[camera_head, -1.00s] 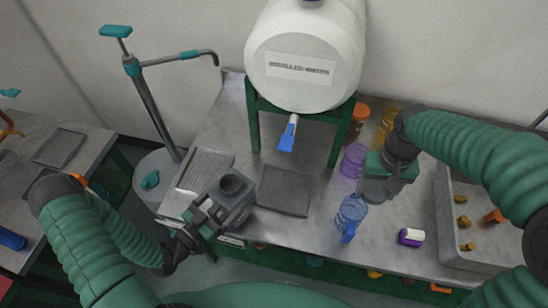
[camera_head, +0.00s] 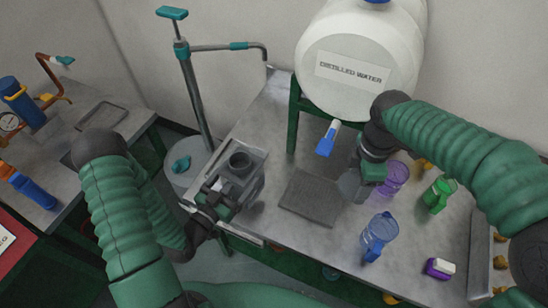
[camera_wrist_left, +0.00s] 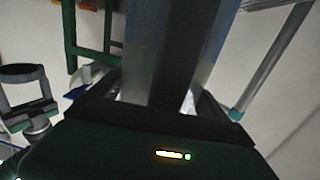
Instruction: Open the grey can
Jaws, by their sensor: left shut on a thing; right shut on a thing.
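In the left wrist view a large grey surface, probably the can (camera_wrist_left: 180,55), fills the middle close up. My right gripper (camera_head: 360,180) points down over the table, right of the can and clearly apart from it. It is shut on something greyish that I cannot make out. Whether the dark round top is a cap or an open neck is unclear.
A dark flat plate (camera_head: 310,197) lies between the grippers. A white distilled water tank (camera_head: 358,60) with a blue tap (camera_head: 326,142) stands behind. A pump stand (camera_head: 195,95) rises at the left.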

